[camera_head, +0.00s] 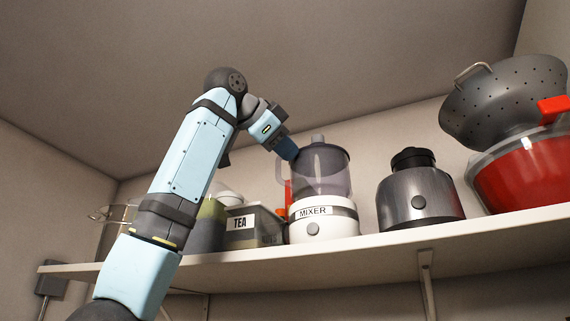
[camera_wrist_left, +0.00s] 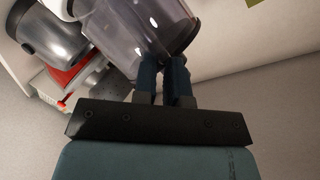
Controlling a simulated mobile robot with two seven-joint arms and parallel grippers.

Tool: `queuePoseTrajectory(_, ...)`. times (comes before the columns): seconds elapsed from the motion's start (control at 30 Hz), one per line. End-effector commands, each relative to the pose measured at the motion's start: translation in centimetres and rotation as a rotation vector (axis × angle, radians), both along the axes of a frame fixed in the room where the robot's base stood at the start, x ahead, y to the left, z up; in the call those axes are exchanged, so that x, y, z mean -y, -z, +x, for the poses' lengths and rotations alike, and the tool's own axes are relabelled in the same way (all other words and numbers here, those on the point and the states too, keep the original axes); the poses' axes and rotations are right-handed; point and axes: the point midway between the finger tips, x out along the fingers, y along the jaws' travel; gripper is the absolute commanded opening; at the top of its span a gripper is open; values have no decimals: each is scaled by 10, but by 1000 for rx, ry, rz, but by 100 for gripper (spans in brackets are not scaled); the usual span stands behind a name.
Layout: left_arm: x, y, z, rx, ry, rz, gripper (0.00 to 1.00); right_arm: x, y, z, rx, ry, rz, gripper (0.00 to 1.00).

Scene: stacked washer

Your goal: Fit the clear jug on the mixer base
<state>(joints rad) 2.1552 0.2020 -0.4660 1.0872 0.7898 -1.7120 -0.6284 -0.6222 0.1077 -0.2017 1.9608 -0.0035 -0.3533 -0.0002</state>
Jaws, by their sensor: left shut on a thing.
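The clear jug (camera_head: 322,178), with a dark lid and a stub on top, stands upright directly over the white mixer base (camera_head: 322,228) on the shelf. I cannot tell whether it is fully seated. My left gripper (camera_head: 287,150) is shut on the jug's handle at its upper left side. In the left wrist view the jug (camera_wrist_left: 125,35) fills the upper middle, with the blue fingers (camera_wrist_left: 165,70) closed at its handle. A white bit of the mixer base (camera_wrist_left: 58,8) shows at the top left there. My right gripper is not in view.
The shelf (camera_head: 400,241) also carries a TEA box (camera_head: 240,238) and a green-topped container (camera_head: 208,225) to the left. A dark metal canister (camera_head: 420,195), a red bowl (camera_head: 520,175) and a grey colander (camera_head: 505,105) are to the right. Room above is free.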

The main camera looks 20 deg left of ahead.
Motion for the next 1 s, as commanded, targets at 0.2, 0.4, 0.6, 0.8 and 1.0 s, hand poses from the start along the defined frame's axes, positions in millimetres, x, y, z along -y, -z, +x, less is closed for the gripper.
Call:
queuePoseTrajectory(0.2, 0, 3, 0, 1, 0, 0, 0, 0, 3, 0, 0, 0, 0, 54)
queuePoseTrajectory(0.4, 0, 7, -1, 2, 0, -1, 0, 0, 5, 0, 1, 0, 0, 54)
queuePoseTrajectory(0.6, 0, 11, 0, 1, 0, 0, 0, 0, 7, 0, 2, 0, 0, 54)
queuePoseTrajectory(0.8, 0, 15, -1, 1, 0, -1, 0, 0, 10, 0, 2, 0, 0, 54)
queuePoseTrajectory(1.0, 0, 15, -1, 1, 0, -1, 0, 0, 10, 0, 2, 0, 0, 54)
